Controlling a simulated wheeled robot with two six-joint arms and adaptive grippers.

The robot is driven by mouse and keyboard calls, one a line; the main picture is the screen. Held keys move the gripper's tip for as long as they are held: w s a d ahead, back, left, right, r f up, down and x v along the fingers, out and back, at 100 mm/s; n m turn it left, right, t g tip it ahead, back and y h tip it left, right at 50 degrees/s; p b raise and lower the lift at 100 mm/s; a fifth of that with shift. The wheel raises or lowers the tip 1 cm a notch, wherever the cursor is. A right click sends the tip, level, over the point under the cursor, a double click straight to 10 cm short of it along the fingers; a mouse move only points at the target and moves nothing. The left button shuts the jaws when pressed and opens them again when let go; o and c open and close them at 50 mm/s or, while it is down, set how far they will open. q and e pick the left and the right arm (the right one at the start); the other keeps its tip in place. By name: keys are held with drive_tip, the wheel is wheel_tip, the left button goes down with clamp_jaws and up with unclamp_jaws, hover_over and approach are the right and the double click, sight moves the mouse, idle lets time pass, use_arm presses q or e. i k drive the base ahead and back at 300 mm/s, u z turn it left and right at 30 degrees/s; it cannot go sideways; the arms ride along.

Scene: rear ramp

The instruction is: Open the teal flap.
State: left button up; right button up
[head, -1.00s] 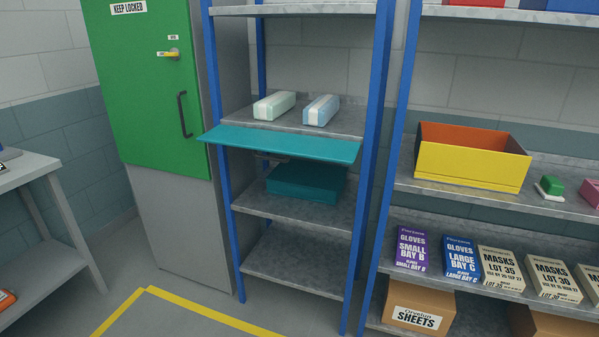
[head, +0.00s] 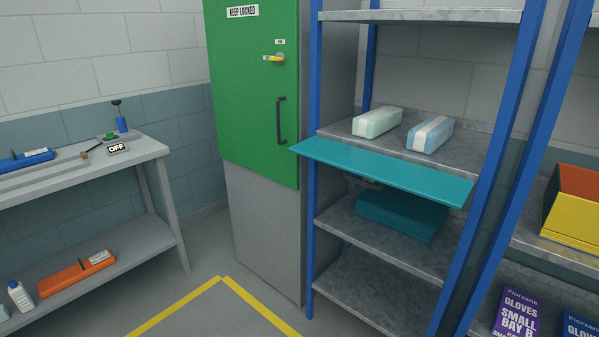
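The teal flap (head: 382,170) is on the front of the blue-posted shelf rack in the head view, right of centre. It stands out from the rack as a broad, nearly level panel at the height of a middle shelf. A dark handle (head: 366,183) shows just under it. A teal box (head: 402,212) sits on the shelf below, partly hidden by the flap. Neither of my grippers is in view.
A green cabinet door (head: 252,95) with a yellow-handled lock (head: 273,58) stands left of the rack. Two wrapped packs, one pale green (head: 377,122) and one blue (head: 430,135), lie on the shelf behind the flap. A grey workbench (head: 125,152) is at left. Floor with yellow tape (head: 178,304) is clear.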

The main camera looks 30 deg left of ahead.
sight(452, 191)
drive_tip(key=u, duration=0.35)
drive_tip(key=i, duration=1.55)
drive_tip(key=z, duration=0.75)
